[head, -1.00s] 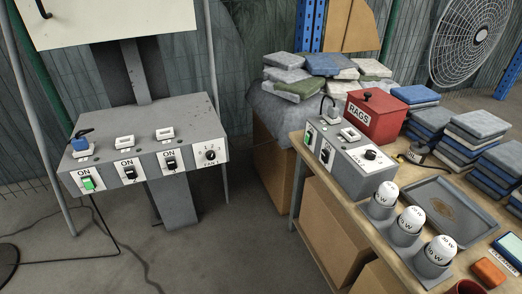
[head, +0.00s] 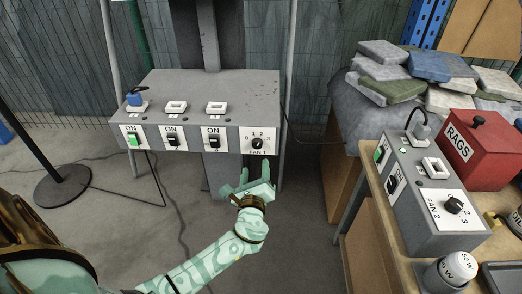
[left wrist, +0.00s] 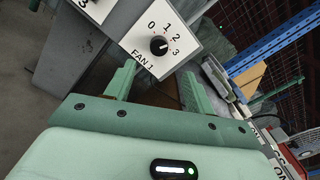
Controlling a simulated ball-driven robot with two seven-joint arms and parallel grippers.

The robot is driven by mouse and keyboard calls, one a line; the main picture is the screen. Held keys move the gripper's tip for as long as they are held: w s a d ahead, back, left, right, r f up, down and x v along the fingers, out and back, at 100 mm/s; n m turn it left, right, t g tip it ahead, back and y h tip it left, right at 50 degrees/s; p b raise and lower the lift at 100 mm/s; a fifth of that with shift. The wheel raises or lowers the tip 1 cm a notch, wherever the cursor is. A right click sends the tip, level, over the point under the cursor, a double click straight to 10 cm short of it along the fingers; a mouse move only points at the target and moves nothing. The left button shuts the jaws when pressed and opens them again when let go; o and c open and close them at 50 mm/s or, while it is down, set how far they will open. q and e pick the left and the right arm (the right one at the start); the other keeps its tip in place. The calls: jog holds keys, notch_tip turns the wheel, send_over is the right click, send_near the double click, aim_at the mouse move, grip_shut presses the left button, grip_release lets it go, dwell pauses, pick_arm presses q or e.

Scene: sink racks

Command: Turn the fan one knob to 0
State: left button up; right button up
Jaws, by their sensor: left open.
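The fan one knob (head: 257,143) is a round black knob on a white plate marked FAN 1, at the right end of the grey box's front. In the left wrist view the knob (left wrist: 158,45) shows close, with 0, 1, 2 and 3 around it. Its pale mark seems to face the 2–3 side; I cannot tell exactly which number. My left gripper (head: 255,173) is open and empty, just below and in front of the knob, apart from it. In the left wrist view the fingers (left wrist: 157,78) point towards the plate's lower edge. My right gripper is not in view.
The grey box (head: 215,88) also carries several ON switches, the leftmost lit green (head: 134,140). At right, a bench holds a second grey box with a FAN 2 knob (head: 454,205) and a red RAGS box (head: 483,150). Bare floor lies below the grey box.

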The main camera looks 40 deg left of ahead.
aim_at(257, 146)
pick_arm(q)
jog(key=b+x, duration=0.2)
jog(key=x, duration=0.6)
jog(key=shift+w+a+f, duration=0.15)
jog(key=shift+w, duration=0.1)
jog(key=shift+w+a, duration=0.3)
jog(key=shift+w, duration=0.1)
jog(key=shift+c, duration=0.3)
jog(key=c, duration=0.9)
